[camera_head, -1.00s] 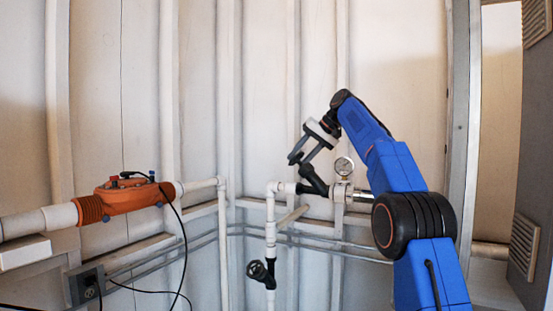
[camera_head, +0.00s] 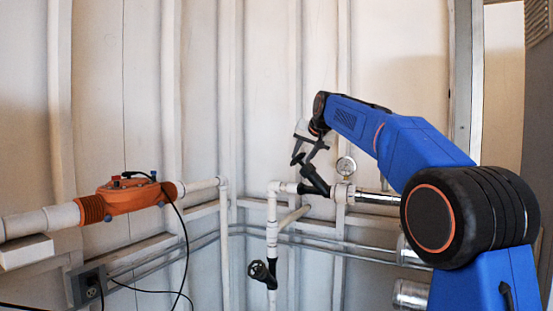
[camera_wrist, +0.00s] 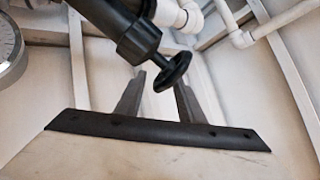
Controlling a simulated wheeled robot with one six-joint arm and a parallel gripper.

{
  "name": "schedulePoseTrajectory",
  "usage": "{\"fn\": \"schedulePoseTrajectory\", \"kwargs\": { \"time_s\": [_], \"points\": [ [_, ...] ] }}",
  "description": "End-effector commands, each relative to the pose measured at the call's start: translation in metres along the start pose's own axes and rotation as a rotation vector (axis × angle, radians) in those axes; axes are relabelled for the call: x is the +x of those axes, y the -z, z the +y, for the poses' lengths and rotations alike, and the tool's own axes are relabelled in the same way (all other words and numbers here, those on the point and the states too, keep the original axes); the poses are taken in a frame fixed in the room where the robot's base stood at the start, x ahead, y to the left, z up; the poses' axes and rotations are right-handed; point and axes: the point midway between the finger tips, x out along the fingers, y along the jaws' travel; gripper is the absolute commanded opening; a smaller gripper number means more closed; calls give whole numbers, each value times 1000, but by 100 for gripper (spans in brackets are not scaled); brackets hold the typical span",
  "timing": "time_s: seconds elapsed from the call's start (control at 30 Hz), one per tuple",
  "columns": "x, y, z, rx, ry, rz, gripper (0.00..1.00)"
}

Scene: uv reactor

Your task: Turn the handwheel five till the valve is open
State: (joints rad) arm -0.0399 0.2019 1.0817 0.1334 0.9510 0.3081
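A black valve (camera_head: 314,180) with a small black handwheel (camera_head: 298,159) sits on the white pipe at the centre of the head view. The wheel also shows in the wrist view (camera_wrist: 174,72), at the end of the black valve body (camera_wrist: 128,30). My gripper (camera_head: 305,152) is at this wheel. In the wrist view my gripper (camera_wrist: 161,77) is open, with its two grey fingers apart and the wheel's rim between or just beyond their tips. I cannot tell whether they touch it. No number shows on the wheel.
A second black handwheel (camera_head: 260,271) is lower on the vertical white pipe. A pressure gauge (camera_head: 346,166) stands just right of the valve. An orange unit (camera_head: 133,196) with black cables is on the left pipe. Corrugated walls are close behind the pipes.

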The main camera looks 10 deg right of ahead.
Motion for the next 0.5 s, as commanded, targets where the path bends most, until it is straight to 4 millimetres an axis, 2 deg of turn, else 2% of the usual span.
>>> {"fn": "schedulePoseTrajectory", "kwargs": {
  "time_s": [0.5],
  "points": [
    [-6, -3, -2, 4, -136, 203, 35]
  ]
}}
